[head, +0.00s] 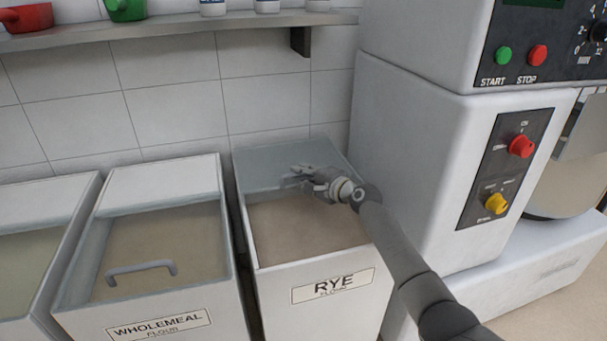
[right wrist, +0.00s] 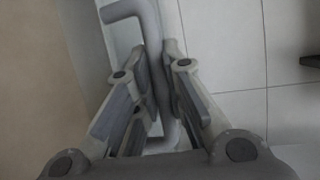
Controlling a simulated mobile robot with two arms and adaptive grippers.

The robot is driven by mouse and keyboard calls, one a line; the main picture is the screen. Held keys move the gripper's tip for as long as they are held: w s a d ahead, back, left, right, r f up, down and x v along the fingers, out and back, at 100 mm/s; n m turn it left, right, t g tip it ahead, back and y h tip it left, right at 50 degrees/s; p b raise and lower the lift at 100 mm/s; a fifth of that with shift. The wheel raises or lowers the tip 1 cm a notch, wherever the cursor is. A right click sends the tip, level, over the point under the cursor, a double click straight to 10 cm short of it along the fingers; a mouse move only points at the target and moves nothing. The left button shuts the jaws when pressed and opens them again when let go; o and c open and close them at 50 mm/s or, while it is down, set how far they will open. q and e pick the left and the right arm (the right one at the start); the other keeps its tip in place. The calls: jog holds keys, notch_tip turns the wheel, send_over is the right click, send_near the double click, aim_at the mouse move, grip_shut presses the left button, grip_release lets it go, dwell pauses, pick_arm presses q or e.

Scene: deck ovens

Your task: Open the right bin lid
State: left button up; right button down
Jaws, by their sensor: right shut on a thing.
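The right bin (head: 318,315) is white and carries a RYE FLOUR label. Its clear bluish lid (head: 262,166) is at the back of the bin, by the tiled wall; I cannot tell whether it is slid or tilted. The front of the bin top looks uncovered, with pale brown flour (head: 305,232) showing. My right gripper (head: 303,178) is over the back part of the bin. In the right wrist view its fingers (right wrist: 158,95) are shut on the grey bar handle (right wrist: 128,10), which runs between them. My left gripper is out of view.
The WHOLEMEAL bin (head: 208,290) stands to the left, its clear lid down with a grey handle (head: 142,270). A big white machine (head: 420,150) stands close on the right. A shelf (head: 190,24) with scoops and bottles runs along the wall above.

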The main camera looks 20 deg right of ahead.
jog(key=c, duration=1.8)
grip_release()
jog(key=shift+o, duration=0.2)
jog(key=shift+s+d, duration=0.1)
jog(key=v, duration=1.1)
jog(key=shift+s+d, duration=0.15)
jog(key=shift+s, duration=0.2)
jog(key=shift+r, duration=0.15)
